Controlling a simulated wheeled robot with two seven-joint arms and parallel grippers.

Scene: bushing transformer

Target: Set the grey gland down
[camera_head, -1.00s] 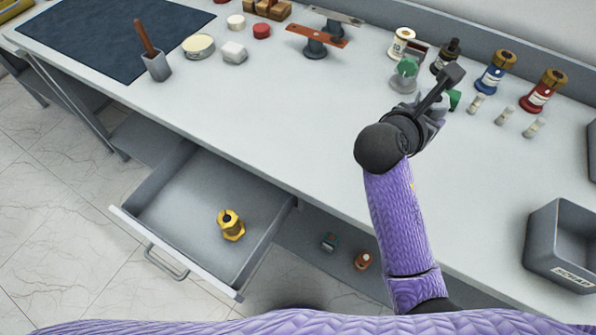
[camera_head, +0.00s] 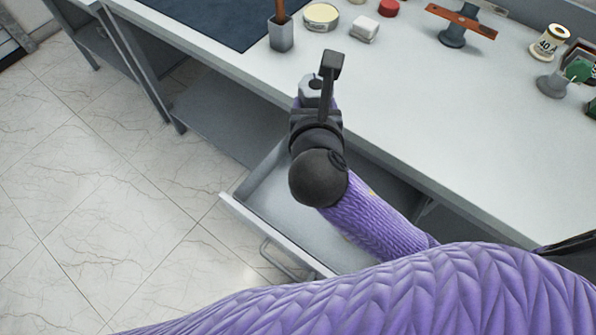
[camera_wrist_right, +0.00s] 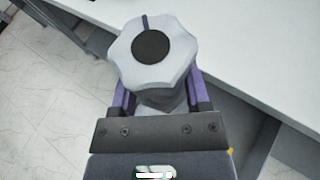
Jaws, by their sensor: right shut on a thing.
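The grey gland (camera_wrist_right: 168,75) is a light grey, lobed knob with a dark round centre and a dark mark on its rim. My right gripper (camera_wrist_right: 160,100) is shut on it, with a purple finger on either side. In the head view the gland (camera_head: 309,92) shows partly behind my right gripper (camera_head: 316,100). It is held up in front of the table edge, over the back of the open drawer (camera_head: 237,208) as seen from above. My arm hides much of the drawer's inside. My left gripper is not in view.
The grey table (camera_head: 400,120) has a clear front stretch. A dark mat (camera_head: 215,18), a grey holder (camera_head: 281,35), a white block (camera_head: 364,29) and a rust-coloured bar on a stand (camera_head: 461,22) are farther back. A white spool (camera_head: 549,42) stands at right.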

